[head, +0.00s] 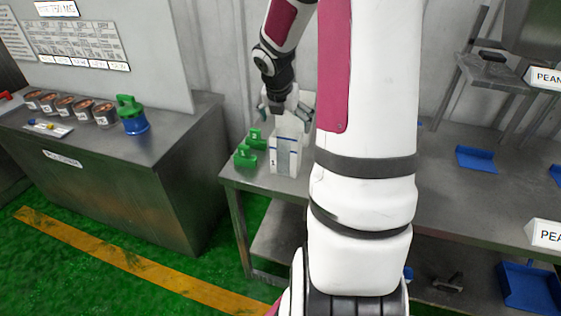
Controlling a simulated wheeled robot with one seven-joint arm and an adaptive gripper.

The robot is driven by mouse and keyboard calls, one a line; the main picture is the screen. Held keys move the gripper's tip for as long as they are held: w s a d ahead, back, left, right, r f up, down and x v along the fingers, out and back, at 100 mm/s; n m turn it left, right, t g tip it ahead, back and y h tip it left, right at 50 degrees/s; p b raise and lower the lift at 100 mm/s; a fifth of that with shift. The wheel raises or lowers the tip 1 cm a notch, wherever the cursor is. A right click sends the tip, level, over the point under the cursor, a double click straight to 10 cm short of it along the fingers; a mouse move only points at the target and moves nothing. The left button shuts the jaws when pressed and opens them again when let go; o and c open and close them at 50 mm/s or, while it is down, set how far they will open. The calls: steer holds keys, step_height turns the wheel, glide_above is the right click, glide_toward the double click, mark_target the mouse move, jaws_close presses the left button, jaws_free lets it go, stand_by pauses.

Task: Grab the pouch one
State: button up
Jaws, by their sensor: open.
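White and grey upright packages stand on the metal table (233,183). The front one (285,158) bears a small mark that looks like a "1" and a blue line near its top. I cannot tell for sure whether it is pouch one. Another pale package shows just behind it, partly covered. My gripper (289,112) points down over these packages with its fingers apart. I cannot tell whether its fingers touch a package. My arm hides the table to the right of them.
Two green numbered objects (245,156) stand just left of the packages. A metal cabinet (160,180) at the left holds several cans (104,114) and a blue-green container (133,120). Blue scoops (477,158) lie on the right side of the table.

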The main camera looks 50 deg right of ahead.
mark_target(287, 131)
steer(key=b+x, duration=0.1)
steer(key=x, duration=0.4)
steer(key=shift+f, duration=0.15)
steer(key=b+x, duration=0.1)
steer(key=x, duration=0.4)
steer(key=shift+w+b, duration=0.2)
steer(key=shift+b, duration=0.1)
steer(key=c, duration=1.6)
